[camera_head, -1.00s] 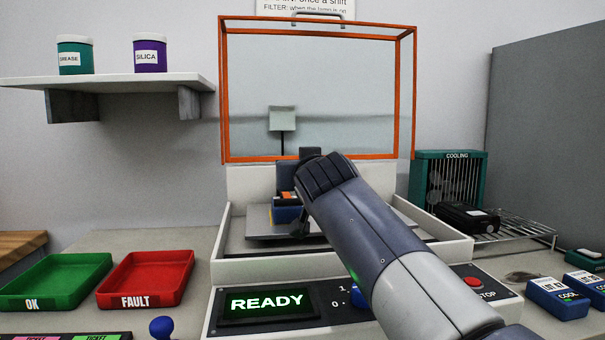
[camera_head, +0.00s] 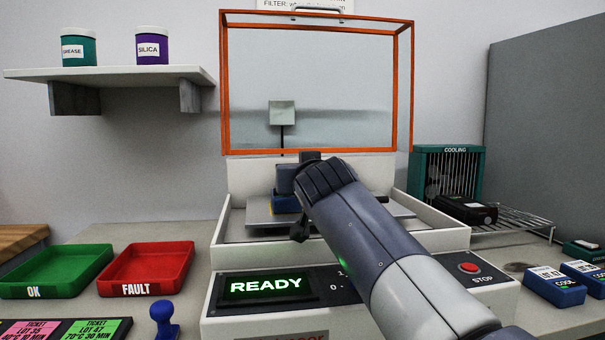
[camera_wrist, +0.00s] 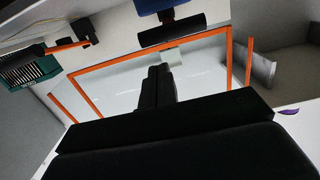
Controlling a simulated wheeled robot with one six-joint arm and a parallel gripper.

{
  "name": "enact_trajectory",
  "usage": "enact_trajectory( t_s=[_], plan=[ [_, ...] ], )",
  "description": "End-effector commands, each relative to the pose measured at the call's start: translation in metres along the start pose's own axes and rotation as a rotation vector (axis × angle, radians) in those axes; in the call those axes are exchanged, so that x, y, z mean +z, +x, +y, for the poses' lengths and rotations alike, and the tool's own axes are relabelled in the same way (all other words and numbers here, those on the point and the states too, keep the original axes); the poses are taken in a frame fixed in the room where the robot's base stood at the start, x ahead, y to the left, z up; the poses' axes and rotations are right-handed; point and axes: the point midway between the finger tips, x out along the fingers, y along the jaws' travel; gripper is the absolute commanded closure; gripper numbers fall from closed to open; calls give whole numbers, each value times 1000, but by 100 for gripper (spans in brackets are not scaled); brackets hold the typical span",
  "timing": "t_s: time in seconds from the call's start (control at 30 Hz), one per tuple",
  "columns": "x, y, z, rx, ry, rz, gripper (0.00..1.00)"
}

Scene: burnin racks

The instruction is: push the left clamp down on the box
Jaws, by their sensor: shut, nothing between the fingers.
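A blue box (camera_head: 284,205) sits in the white bench machine, partly hidden by my arm. A grey-blue piece (camera_head: 286,178), possibly the left clamp, stands just above it. In the wrist view, a blue part (camera_wrist: 155,5) with a dark bar (camera_wrist: 170,32) shows at the top edge; I cannot tell whether it is box or clamp. A black part with an orange bar (camera_wrist: 68,47), likely a clamp, shows at the upper left. My gripper (camera_wrist: 158,70) is shut and empty, its tips below the dark bar in the picture. In the head view its fingertips are hidden; contact cannot be told.
The orange-framed clear cover (camera_head: 224,90) stands raised behind. The panel display (camera_head: 267,287) reads READY, with a red STOP button (camera_head: 469,268) to its right. Green OK (camera_head: 50,272) and red FAULT (camera_head: 146,270) trays lie left. A cooling fan (camera_head: 446,175) stands right.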

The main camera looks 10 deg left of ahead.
Motion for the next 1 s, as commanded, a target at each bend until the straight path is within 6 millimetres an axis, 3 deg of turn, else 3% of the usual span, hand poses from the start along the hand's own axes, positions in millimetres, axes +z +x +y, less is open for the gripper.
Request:
enact_trajectory(
  t_s=[0.17,0.6,0.8,1.0],
  plan=[
    [-1,-14,0,-1,0,1,100],
    [-1,-87,-1,-2,1,2,100],
    [0,-104,0,-1,0,0,100],
    [0,-108,0,-1,1,0,100]
  ],
)
